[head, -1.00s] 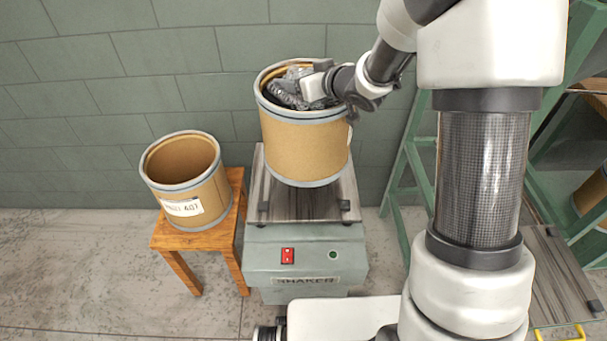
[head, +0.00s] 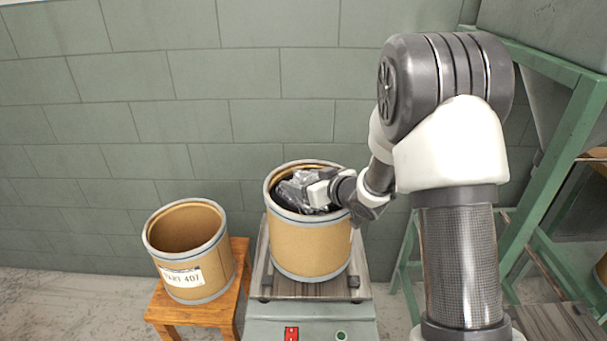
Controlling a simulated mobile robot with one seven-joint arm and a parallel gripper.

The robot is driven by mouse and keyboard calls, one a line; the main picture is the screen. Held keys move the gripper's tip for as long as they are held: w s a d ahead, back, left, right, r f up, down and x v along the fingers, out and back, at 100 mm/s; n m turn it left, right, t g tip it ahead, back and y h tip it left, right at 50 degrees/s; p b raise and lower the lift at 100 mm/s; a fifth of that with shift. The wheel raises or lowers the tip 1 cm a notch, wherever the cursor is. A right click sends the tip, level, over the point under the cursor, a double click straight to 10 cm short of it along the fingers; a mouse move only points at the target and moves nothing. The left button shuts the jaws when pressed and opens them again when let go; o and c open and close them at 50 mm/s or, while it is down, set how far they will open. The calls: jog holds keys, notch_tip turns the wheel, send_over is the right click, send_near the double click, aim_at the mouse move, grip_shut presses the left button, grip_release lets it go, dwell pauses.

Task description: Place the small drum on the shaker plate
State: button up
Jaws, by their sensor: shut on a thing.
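A tan drum (head: 308,247) with grey bands stands upright over the shaker plate (head: 342,291), which is dark and flat. Its base looks to be on or just above the plate; I cannot tell which. Dark, shiny wrapped contents (head: 297,189) show inside its open top. My gripper (head: 322,190) is shut at the drum's right rim, with my arm reaching in from the right. The fingertips are partly hidden at the rim and contents.
A second tan drum (head: 217,258), open, empty-looking and labelled, stands on a wooden stool (head: 190,311) at left. The shaker's front has a red switch (head: 291,334). A green frame (head: 548,200) stands at right. A block wall (head: 200,110) is close behind.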

jog(key=shift+w, duration=0.1)
jog(key=shift+f, duration=0.1)
jog(key=o, duration=2.1)
jog(key=shift+f, duration=0.15)
